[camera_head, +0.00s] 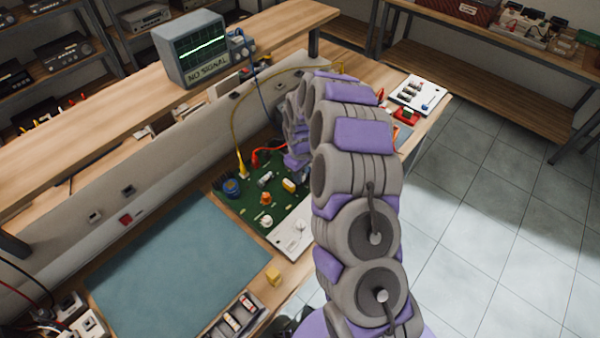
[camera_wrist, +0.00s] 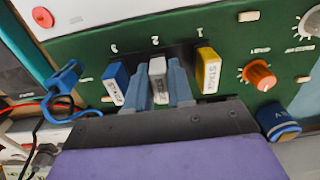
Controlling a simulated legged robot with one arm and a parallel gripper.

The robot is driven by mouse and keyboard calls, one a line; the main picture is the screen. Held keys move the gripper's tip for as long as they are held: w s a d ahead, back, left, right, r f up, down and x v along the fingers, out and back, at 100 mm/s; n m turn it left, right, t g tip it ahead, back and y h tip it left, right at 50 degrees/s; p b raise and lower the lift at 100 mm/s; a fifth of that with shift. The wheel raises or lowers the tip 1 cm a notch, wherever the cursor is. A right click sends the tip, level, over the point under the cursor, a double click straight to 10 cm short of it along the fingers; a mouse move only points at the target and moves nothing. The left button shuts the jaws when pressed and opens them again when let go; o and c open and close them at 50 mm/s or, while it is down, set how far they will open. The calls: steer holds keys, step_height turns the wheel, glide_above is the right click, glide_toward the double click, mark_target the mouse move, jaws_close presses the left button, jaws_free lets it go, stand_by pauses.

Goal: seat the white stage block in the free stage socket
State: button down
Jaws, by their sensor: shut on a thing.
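The white stage block (camera_wrist: 157,68) is between the fingers of my gripper (camera_wrist: 158,78) in the wrist view, and the gripper is shut on it. The block is at the middle position of the dark socket strip (camera_wrist: 136,57), by the printed 2, between the blue stage block (camera_wrist: 115,84) and the yellow stage block (camera_wrist: 208,70). The fingers and the tilt of the view hide its lower end, so I cannot tell how deep it sits. The green board (camera_head: 250,207) shows in the head view, where my arm hides the gripper.
An orange knob (camera_wrist: 259,75) and a blue round part (camera_wrist: 278,122) stand right of the blocks. A blue plug (camera_wrist: 64,77) with leads is at left. In the head view, a teal mat (camera_head: 175,265), a yellow cube (camera_head: 273,275) and a NO SIGNAL scope (camera_head: 190,50) are nearby.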

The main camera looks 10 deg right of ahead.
steer(key=shift+f, duration=0.35)
stand_by(0.3)
steer(key=c, duration=0.9)
jaws_free()
step_height(320, 180, up, 17)
steer(key=p, duration=0.2)
steer(key=shift+r+p, duration=0.15)
steer(key=shift+p, duration=0.15)
